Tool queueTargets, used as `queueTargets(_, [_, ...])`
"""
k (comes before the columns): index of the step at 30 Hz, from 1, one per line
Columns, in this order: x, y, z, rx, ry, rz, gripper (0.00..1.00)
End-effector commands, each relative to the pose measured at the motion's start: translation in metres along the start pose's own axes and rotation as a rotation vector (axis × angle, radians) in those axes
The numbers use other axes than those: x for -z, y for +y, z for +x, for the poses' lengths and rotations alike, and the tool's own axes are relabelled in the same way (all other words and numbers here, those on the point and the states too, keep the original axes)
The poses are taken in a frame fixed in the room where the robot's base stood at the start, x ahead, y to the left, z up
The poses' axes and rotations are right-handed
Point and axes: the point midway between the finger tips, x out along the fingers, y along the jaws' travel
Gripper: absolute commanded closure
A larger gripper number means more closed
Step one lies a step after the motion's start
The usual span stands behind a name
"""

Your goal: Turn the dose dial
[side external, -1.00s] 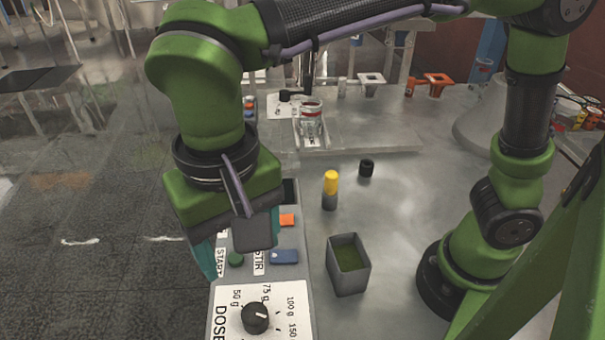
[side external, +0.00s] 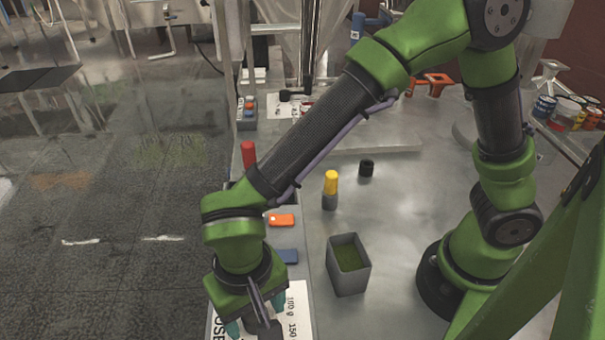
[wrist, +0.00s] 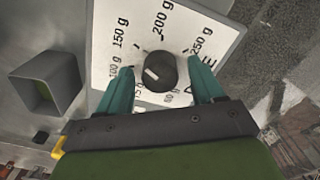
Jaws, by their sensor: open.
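The dose dial (wrist: 160,72) is a round black knob with a white mark, on a white scale plate (wrist: 108,30) printed from 50 g to 250 g. The mark points toward the low end, around the 75 g and 100 g labels. My gripper (wrist: 163,78) is open, with one teal finger on each side of the dial in the wrist view. I cannot tell whether either finger touches it. In the side view my gripper (side external: 257,322) is low over the panel and hides the dial; part of the scale plate (side external: 301,312) shows beside it.
An orange button (side external: 281,220) and a blue button (side external: 286,256) are on the panel behind my gripper. A square grey bin with green contents (side external: 348,267) stands to the right. A yellow-topped cylinder (side external: 331,185) and a black cap (side external: 366,168) stand farther back.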

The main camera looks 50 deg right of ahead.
Motion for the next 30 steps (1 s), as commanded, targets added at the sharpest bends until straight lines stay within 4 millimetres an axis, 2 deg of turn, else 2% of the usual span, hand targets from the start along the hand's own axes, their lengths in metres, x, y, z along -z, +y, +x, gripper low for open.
queueTargets(10, [0.0,0.0002,0.0041,0.0,0.0,-0.001,0.33])
queueTargets(21, [0.0,0.0002,0.0037,0.0,0.0,0.0,0.89])
queueTargets(30, [0.0,0.0002,0.0035,0.0,-0.001,-0.038,0.89])
